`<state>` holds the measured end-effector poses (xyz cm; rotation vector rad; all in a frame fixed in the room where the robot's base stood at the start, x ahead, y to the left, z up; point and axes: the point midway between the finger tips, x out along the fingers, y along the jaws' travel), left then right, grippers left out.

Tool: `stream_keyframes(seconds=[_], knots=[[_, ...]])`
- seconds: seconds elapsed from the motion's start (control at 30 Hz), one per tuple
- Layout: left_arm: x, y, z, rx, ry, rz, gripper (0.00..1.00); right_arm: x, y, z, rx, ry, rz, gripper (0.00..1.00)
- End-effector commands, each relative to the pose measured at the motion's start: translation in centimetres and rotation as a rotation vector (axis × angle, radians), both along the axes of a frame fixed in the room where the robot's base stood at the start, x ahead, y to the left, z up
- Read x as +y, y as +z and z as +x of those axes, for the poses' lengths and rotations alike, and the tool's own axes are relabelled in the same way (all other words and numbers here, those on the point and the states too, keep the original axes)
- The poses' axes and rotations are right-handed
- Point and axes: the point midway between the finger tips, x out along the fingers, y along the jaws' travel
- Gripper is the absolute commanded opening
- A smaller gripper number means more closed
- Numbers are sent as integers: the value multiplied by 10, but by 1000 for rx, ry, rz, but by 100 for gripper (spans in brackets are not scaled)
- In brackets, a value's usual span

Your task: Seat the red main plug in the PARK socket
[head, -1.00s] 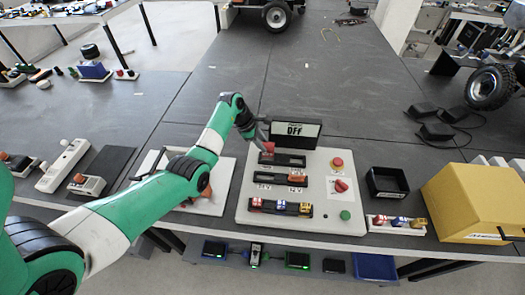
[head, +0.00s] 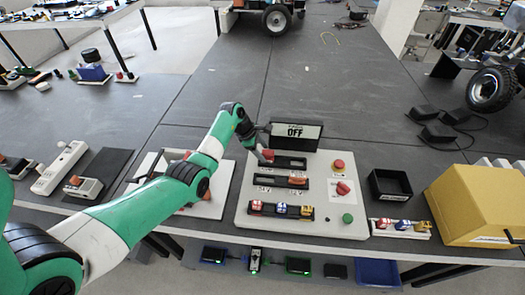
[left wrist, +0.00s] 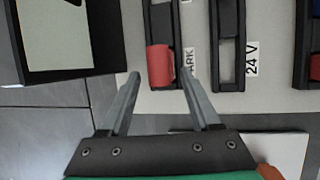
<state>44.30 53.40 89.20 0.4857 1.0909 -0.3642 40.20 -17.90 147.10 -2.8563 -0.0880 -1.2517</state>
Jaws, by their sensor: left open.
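The red main plug (head: 268,156) stands at the left end of the black PARK socket (head: 293,162), on the white panel (head: 240,205). In the left wrist view the red plug (left wrist: 160,66) sits at the near end of the black PARK frame (left wrist: 163,18), beside the partly visible "PARK" label. How deep it sits cannot be told. My left gripper (left wrist: 159,76) is open. Its two fingers reach toward the plug from the near side, with visible gaps to both sides. In the head view the left gripper (head: 259,151) is just left of the plug. My right gripper is out of view.
A display reading OFF (head: 295,131) stands behind the sockets. Below PARK is a second socket with an orange plug (head: 297,181), then a row of several coloured plugs (head: 281,209). Red knobs and a green button (head: 348,218) are on the right. A black bin (head: 390,185) stands beside the panel.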

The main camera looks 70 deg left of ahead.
Motion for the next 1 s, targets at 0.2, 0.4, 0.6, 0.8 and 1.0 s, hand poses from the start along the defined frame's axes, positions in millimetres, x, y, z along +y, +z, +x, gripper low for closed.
stream_keyframes(seconds=[0.2, 0.4, 0.6, 0.8, 1.0], knots=[[1, 15, -3, -2, 1, 1, 64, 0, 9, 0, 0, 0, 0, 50], [3, 58, -22, -2, 1, 3, 64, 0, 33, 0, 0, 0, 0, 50], [5, 97, -41, -3, 1, 2, 64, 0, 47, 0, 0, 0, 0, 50], [6, 112, -50, -1, 0, 0, 64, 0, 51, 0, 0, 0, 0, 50], [5, 112, -50, 0, 0, 0, 64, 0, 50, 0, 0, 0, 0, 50]])
